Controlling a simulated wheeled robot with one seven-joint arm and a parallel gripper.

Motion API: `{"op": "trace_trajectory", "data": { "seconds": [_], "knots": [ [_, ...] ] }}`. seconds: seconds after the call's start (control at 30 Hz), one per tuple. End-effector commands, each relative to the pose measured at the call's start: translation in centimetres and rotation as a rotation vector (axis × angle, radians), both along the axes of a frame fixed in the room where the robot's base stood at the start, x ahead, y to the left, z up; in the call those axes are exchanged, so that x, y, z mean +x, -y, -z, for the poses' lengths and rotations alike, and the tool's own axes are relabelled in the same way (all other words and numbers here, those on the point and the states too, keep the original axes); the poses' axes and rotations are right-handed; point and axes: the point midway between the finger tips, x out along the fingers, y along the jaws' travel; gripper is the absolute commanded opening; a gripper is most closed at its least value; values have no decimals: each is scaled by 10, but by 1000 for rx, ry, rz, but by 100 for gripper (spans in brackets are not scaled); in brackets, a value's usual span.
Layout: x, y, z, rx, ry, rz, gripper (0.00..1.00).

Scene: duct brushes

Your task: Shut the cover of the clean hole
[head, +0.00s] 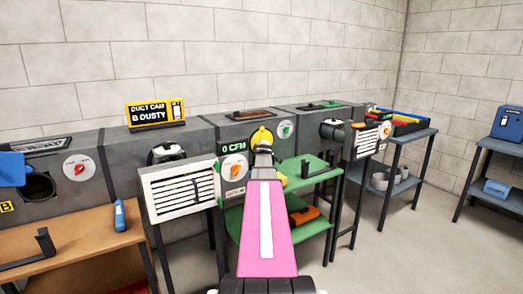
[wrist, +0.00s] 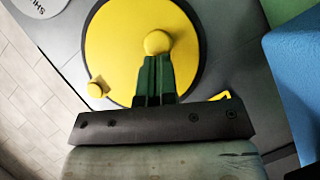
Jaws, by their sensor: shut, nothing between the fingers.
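A round yellow cover (wrist: 120,40) with a raised yellow knob (wrist: 157,42) lies close in front of my gripper in the wrist view. It fills most of a dark round outline on a grey duct face, with a thin dark rim along its right side. My gripper (wrist: 156,60) is shut and empty, its dark green fingertips at the knob's lower edge; I cannot tell whether they touch. In the head view the yellow cover (head: 262,136) shows above my gripper (head: 263,151), partly hidden by my arm. At the left, a blue cover (head: 11,169) stands swung aside from a dark open hole (head: 38,186).
A sign (head: 156,113) reads "DUCT CAM B DUSTY". A white louvred grille (head: 180,193) stands left of my arm, beside a "0 CFM" display (head: 233,147). A green shelf (head: 312,173) is close on the right. A wooden bench (head: 85,232) stands at left; floor is clear at far right.

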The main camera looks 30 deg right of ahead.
Motion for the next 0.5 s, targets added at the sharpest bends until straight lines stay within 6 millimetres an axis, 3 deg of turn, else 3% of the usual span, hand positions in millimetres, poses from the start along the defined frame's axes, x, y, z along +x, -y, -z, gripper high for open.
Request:
{"op": "trace_trajectory", "data": {
  "seconds": [0.5],
  "knots": [
    [-8,-5,-2,2,1,0,0]
  ]
}}
